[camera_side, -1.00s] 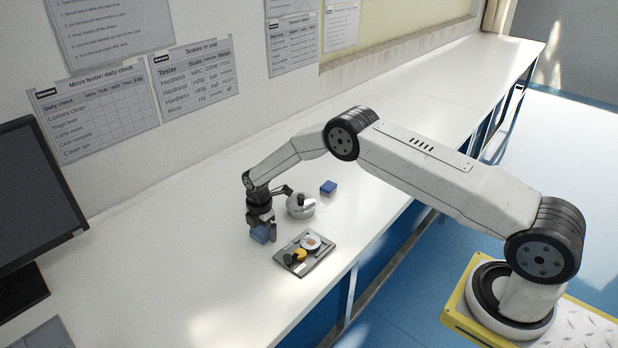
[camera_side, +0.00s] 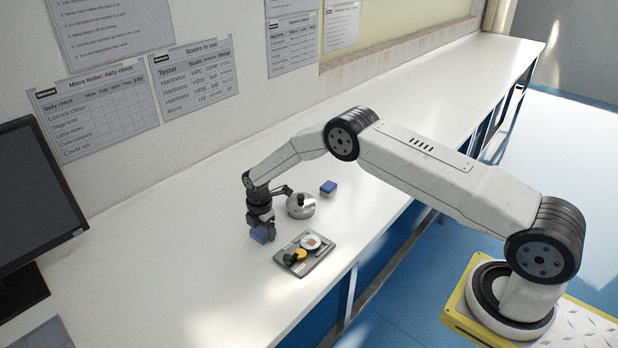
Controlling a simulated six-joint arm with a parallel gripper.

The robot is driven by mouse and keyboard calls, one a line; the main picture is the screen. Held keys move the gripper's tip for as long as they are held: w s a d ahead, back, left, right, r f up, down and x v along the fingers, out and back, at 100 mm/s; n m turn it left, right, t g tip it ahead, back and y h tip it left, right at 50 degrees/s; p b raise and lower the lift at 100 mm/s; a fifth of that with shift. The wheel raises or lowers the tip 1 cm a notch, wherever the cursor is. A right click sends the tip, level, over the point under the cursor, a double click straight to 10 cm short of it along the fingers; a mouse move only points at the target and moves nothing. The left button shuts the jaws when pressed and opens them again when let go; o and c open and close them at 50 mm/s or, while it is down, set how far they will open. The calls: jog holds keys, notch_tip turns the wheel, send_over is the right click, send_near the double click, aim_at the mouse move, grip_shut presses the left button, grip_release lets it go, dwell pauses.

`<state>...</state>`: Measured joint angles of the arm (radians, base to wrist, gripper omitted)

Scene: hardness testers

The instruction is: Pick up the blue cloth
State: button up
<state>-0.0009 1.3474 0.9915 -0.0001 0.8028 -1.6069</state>
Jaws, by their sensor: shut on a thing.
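I cannot tell whether the cloth touches the bench top.
A round silver metal pot-like object (camera_side: 301,205) stands just right of my gripper. A grey tray (camera_side: 318,258) with small parts lies in front, near the bench edge. A monitor (camera_side: 38,200) stands at left. The white bench (camera_side: 190,250) is clear between monitor and gripper.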

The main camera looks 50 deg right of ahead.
aim_at(264, 230)
jog(key=shift+r, duration=0.1)
jog(key=shift+r, duration=1.6)
jog(key=shift+s+r, duration=0.25)
jog(key=s+r, duration=0.9)
jog(key=s, duration=0.4)
jog(key=shift+s, duration=0.25)
